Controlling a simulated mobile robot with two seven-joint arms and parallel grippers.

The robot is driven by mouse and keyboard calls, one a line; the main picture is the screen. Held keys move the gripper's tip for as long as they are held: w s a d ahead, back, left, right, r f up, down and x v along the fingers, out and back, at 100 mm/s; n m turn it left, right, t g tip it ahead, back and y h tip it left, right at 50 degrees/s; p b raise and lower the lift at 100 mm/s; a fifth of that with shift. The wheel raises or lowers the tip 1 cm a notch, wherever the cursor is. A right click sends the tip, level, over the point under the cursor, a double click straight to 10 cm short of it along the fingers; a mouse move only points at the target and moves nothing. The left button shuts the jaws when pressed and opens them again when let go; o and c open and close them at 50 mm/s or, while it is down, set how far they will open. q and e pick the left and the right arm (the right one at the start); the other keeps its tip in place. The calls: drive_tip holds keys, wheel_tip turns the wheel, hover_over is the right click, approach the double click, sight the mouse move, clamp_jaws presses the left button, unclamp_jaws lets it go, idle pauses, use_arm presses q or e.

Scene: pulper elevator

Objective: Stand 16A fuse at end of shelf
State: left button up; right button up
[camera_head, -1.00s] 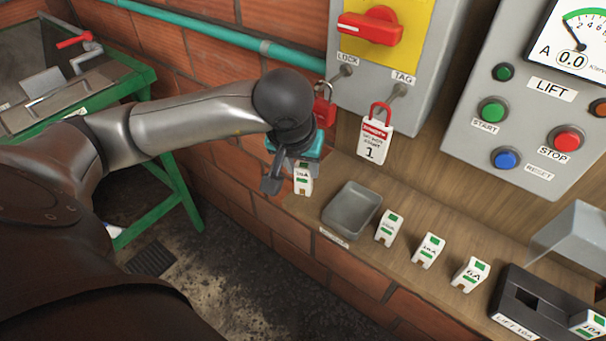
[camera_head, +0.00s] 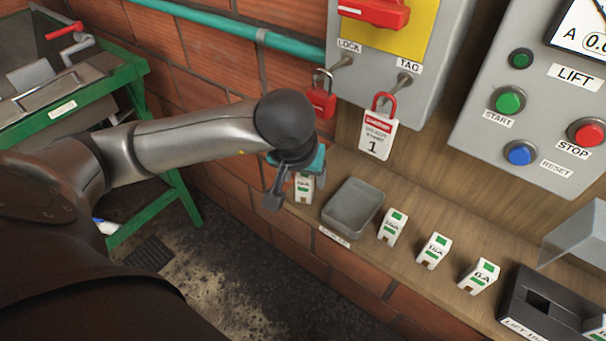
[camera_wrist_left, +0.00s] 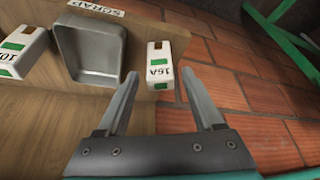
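The 16A fuse (camera_head: 304,190) is a white block with green marks, upright at the left end of the wooden shelf, left of the grey tray. It also shows in the left wrist view (camera_wrist_left: 158,66), label facing up the picture, beside the tray. My left gripper (camera_head: 290,190) is at the fuse in the head view and hides part of its top. In the left wrist view my left gripper (camera_wrist_left: 160,74) is open, one finger on each side of the fuse in the picture, with visible gaps. My right gripper is not in view.
The grey scrap tray (camera_head: 352,206) is close right of the fuse. Several other fuses stand along the shelf, the nearest at the tray's right (camera_head: 392,227). A black fuse holder (camera_head: 540,305) lies farther right. A red padlock (camera_head: 321,101) and tag (camera_head: 378,135) hang above.

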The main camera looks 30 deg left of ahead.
use_arm(q)
drive_tip(key=shift+r, duration=0.1)
drive_tip(key=shift+r+p, duration=0.3)
drive_tip(key=p+v, duration=0.6)
drive_tip(key=v, duration=0.5)
drive_tip(key=shift+r, duration=0.3)
drive_tip(key=shift+s+d+f, duration=0.1)
drive_tip(key=shift+f, duration=0.05)
